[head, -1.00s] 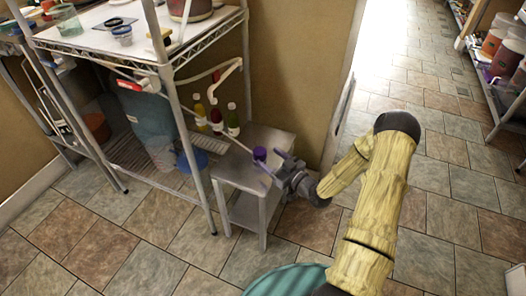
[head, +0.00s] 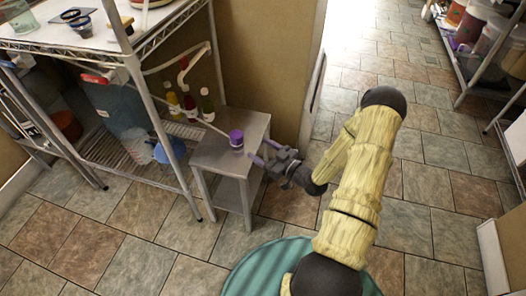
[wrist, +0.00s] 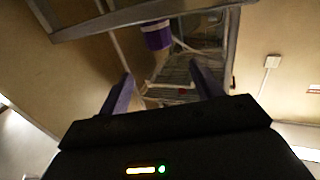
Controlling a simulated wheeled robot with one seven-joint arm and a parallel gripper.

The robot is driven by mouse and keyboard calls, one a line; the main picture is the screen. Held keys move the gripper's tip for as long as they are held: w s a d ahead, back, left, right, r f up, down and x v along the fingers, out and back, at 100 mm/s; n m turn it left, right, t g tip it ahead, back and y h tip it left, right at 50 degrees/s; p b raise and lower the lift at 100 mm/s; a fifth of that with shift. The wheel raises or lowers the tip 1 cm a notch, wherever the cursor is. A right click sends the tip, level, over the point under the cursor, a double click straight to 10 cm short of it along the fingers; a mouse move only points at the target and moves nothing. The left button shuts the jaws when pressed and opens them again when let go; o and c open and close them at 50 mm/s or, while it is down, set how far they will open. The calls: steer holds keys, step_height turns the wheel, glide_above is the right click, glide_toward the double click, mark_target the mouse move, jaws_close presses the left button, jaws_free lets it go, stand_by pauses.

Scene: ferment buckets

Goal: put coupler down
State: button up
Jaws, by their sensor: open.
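The coupler, a small purple cylinder (head: 237,139), stands on top of a small grey metal side table (head: 222,153) in the head view. A pale tube seems to run to it from the shelf on the left. In the wrist view the purple coupler (wrist: 157,36) shows ahead, beyond the fingertips. My gripper (head: 262,153) is open and empty, with purple fingers just right of the coupler and apart from it. In the wrist view my gripper (wrist: 162,92) has its fingers spread with nothing between them.
Tiled floor (head: 120,225) is clear in front. Another shelf (head: 490,75) stands far right.

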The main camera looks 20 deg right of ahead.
steer(key=s+a+r+m+g+h, duration=0.2)
steer(key=s+r+g, duration=0.4)
steer(key=s, duration=0.3)
steer(key=s+a+r+m+g+h, duration=0.3)
steer(key=s+r+m+g+h, duration=0.1)
steer(key=s+r+g+h, duration=0.2)
step_height(320, 180, up, 4)
steer(key=s+h, duration=0.1)
steer(key=s, duration=0.1)
steer(key=shift+s+f+g+h, duration=0.25)
steer(key=shift+s+g+h, duration=0.05)
steer(key=shift+s, duration=0.05)
